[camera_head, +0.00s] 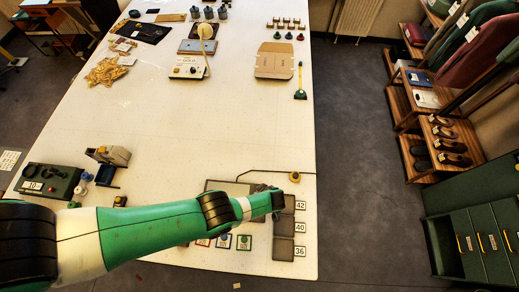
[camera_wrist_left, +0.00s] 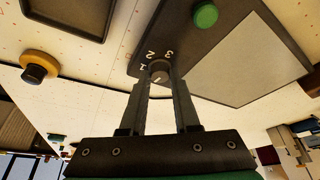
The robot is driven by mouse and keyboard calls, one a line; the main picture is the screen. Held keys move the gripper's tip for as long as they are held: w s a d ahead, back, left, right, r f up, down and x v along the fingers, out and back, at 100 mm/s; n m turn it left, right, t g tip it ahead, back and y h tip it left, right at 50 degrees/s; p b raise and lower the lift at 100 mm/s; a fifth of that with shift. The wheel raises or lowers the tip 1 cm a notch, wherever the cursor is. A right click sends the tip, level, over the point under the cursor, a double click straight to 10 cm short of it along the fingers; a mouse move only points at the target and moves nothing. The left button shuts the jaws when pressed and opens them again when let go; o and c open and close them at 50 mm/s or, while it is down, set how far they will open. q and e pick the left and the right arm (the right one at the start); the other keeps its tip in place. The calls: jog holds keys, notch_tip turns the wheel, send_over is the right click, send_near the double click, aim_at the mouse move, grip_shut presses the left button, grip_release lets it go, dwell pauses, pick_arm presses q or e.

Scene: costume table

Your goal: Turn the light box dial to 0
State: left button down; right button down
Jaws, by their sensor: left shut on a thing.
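The light box shows in the left wrist view as a dark box with a pale panel (camera_wrist_left: 238,60) and a green button (camera_wrist_left: 206,15). Its small grey dial (camera_wrist_left: 159,70) sits between my left gripper's fingertips (camera_wrist_left: 160,82), which are shut on it. The printed numbers 1, 2 and 3 show around the dial; I see no 0, and the dial's setting is unclear. In the head view the light box (camera_head: 222,186) is partly hidden behind my left arm, and the dial is hidden. My right gripper is in neither view.
Dark grey pads with cards reading 42 (camera_head: 300,205), 40 and 36 lie beside my gripper. Small coloured tiles (camera_head: 244,242) lie in front of my arm. The middle of the table is mostly clear.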

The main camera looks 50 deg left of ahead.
pick_arm(q)
jog(key=shift+w+f+n+g+b, duration=0.1)
jog(key=shift+n+g+b, duration=0.3)
jog(key=shift+n+b, duration=0.5)
jog(key=shift+n, duration=0.3)
jog(key=c, duration=0.6)
grip_release()
jog(key=shift+c, duration=0.2)
